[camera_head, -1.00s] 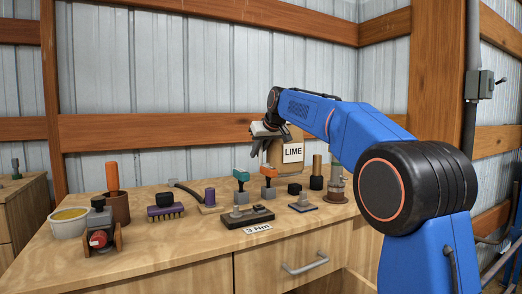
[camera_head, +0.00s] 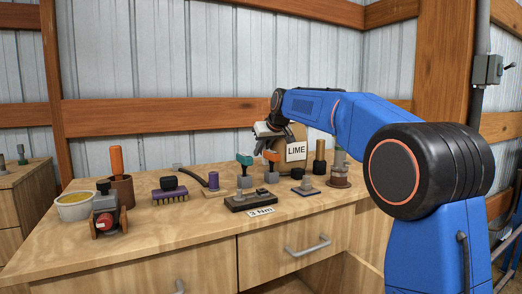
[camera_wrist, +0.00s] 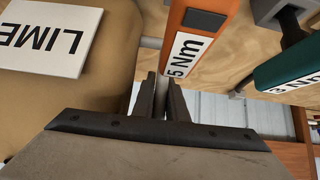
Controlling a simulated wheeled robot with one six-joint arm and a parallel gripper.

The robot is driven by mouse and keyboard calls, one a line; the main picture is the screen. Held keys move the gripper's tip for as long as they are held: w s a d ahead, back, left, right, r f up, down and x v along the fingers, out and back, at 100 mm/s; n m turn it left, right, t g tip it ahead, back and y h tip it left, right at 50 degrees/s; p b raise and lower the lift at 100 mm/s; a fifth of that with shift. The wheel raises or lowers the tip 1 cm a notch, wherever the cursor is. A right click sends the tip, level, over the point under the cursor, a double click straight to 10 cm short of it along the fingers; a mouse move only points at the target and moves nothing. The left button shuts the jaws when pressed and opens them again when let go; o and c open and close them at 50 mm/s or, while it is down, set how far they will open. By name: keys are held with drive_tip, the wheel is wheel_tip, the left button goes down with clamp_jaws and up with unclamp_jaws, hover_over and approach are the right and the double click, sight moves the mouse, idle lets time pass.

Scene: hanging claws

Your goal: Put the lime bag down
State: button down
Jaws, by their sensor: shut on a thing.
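The lime bag (camera_head: 293,163) is a tan bag with a white LIME label, upright at the back right of the bench (camera_head: 200,212).
An orange-handled 5 Nm tool (camera_wrist: 195,35) is close to my fingers, with a teal-handled tool (camera_wrist: 288,68) beside it. A black block (camera_head: 298,173) and a metal post (camera_head: 340,168) stand near the bag.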

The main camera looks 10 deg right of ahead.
drive_tip(key=c, duration=2.1)
unclamp_jaws()
drive_tip(key=o, duration=0.3)
drive_tip(key=shift+o, duration=0.2)
drive_tip(key=shift+r, duration=0.1)
